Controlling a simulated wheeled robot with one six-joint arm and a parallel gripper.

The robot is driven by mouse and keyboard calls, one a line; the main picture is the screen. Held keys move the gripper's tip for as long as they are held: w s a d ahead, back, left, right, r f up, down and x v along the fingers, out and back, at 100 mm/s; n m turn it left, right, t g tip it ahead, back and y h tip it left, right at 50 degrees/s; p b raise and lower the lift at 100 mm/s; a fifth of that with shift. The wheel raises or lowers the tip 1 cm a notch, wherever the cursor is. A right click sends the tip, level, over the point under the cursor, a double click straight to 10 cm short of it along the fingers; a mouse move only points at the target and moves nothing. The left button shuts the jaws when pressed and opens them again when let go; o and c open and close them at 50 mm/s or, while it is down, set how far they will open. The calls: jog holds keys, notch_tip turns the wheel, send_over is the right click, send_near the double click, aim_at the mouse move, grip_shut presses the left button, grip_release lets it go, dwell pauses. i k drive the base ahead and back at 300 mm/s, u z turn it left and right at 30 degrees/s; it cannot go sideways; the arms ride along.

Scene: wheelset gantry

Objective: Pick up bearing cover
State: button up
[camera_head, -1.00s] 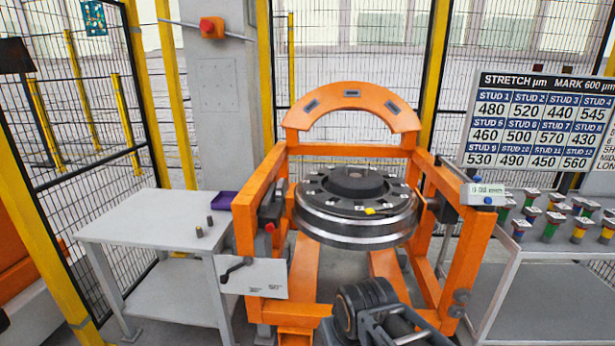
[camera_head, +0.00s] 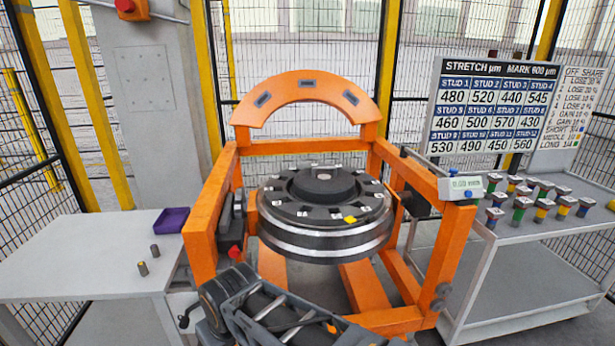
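A round dark assembly (camera_head: 325,215) with a silver rim sits level in the orange gantry. A dark disc with a raised round hub (camera_head: 323,183) lies on its top, with small pale numbered marks and one yellow mark around it. This may be the bearing cover; I cannot tell for certain which part is the cover. My arm shows at the bottom of the view, in front of and below the assembly, apart from the hub. My gripper's fingertips are not visible.
The orange gantry (camera_head: 208,215) surrounds the assembly, with an arch (camera_head: 308,88) behind. A white table (camera_head: 80,258) at left holds a purple tray (camera_head: 171,220) and two small cylinders (camera_head: 143,268). A grey cart (camera_head: 540,222) at right carries several coloured studs below a number board (camera_head: 490,110).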

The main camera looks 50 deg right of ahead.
aim_at(316, 186)
jog(key=z, duration=0.6)
jog(key=i, duration=0.95)
jog(key=z, duration=0.9)
